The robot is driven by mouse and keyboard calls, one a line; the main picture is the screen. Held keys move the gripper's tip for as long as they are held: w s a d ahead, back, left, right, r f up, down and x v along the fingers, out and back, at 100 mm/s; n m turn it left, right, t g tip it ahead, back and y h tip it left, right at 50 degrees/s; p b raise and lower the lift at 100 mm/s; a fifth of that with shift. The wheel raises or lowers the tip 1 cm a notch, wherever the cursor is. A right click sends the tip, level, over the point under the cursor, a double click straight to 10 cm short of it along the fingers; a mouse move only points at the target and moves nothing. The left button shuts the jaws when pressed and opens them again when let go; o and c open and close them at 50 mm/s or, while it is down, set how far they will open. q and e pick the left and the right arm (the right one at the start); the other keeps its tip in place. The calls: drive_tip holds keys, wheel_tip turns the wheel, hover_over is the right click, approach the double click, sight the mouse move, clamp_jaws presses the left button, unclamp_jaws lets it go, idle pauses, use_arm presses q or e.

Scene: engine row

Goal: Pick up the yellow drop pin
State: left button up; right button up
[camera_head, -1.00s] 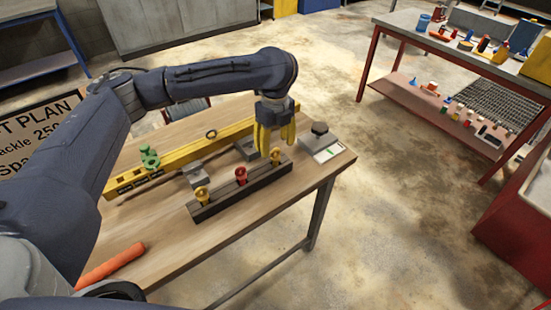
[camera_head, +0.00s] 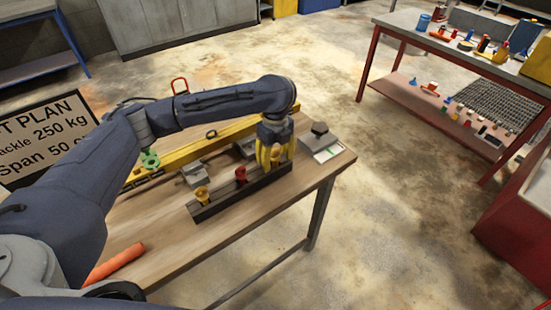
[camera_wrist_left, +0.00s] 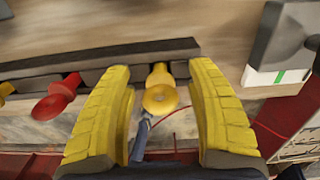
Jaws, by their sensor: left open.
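A dark rack (camera_head: 222,203) on the wooden table holds a row of drop pins. One yellow drop pin (camera_wrist_left: 160,96) stands at the rack's right end; in the head view my gripper mostly covers it. My left gripper (camera_head: 270,163) is lowered over that end with its yellow fingers pointing down. In the left wrist view the open fingers (camera_wrist_left: 160,115) stand on either side of this pin, with gaps on both sides. Another yellow drop pin (camera_head: 202,194) stands at the rack's left end, and a red pin (camera_head: 241,175) stands between them. My right gripper is not in view.
A yellow beam (camera_head: 185,155) lies behind the rack, with grey blocks and a green piece (camera_head: 150,159) near it. A grey block with a dark knob (camera_head: 320,140) is at the right table edge. An orange cylinder (camera_head: 115,262) lies at the front left.

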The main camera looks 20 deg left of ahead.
use_arm(q)
drive_tip(key=shift+c, duration=0.5)
clamp_jaws()
